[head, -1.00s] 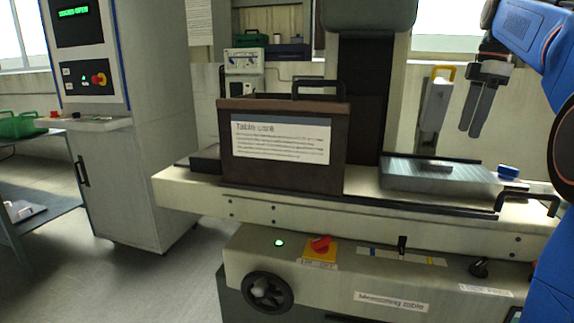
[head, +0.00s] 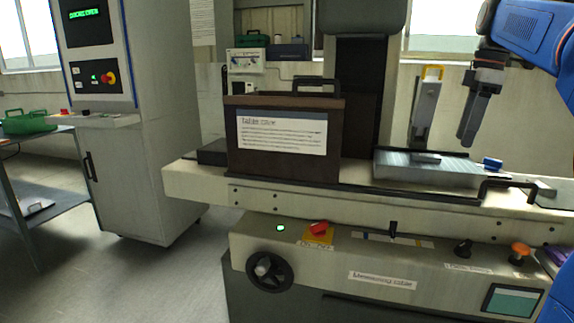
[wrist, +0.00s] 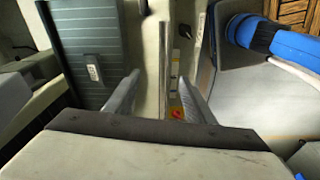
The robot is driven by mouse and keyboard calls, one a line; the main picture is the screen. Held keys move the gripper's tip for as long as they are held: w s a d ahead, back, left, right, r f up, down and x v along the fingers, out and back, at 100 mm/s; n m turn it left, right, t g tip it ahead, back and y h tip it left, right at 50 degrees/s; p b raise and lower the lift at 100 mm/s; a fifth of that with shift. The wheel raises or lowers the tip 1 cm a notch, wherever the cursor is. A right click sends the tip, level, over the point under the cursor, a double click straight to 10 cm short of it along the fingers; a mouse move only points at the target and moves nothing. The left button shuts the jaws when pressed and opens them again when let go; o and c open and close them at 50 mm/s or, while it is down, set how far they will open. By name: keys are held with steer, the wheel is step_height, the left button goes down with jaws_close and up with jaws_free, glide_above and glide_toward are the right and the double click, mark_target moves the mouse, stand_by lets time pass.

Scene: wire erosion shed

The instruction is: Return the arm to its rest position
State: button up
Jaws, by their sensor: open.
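My gripper (head: 467,138) hangs from my blue arm at the upper right of the head view, fingers pointing down. It is above and behind the right part of the measuring table (head: 330,205), apart from it. In the wrist view the two fingers of my gripper (wrist: 160,88) stand apart with nothing held between them. Below them there is a pale surface with a metal rail.
A grey ribbed plate (head: 400,168) with a small block lies on the table; it also shows in the wrist view (wrist: 75,35). A brown case (head: 285,160) labelled "Table care" stands left of it. A control cabinet (head: 160,120) stands further left, with open floor between.

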steer(key=s+a+f+m+t+h, duration=0.1)
steer(key=s+a+f+m+t, duration=0.1)
steer(key=s+a+f+m, duration=0.75)
steer(key=s+a+f+m+t, duration=0.1)
steer(key=s+a+f+m, duration=0.1)
steer(key=s+f, duration=0.7)
steer(key=s+a+f+m+t, duration=0.1)
steer(key=s+a+f, duration=0.2)
steer(key=s+f, duration=0.6)
step_height(320, 180, down, 5)
steer(key=shift+f+m, duration=0.1)
steer(key=shift+m, duration=0.25)
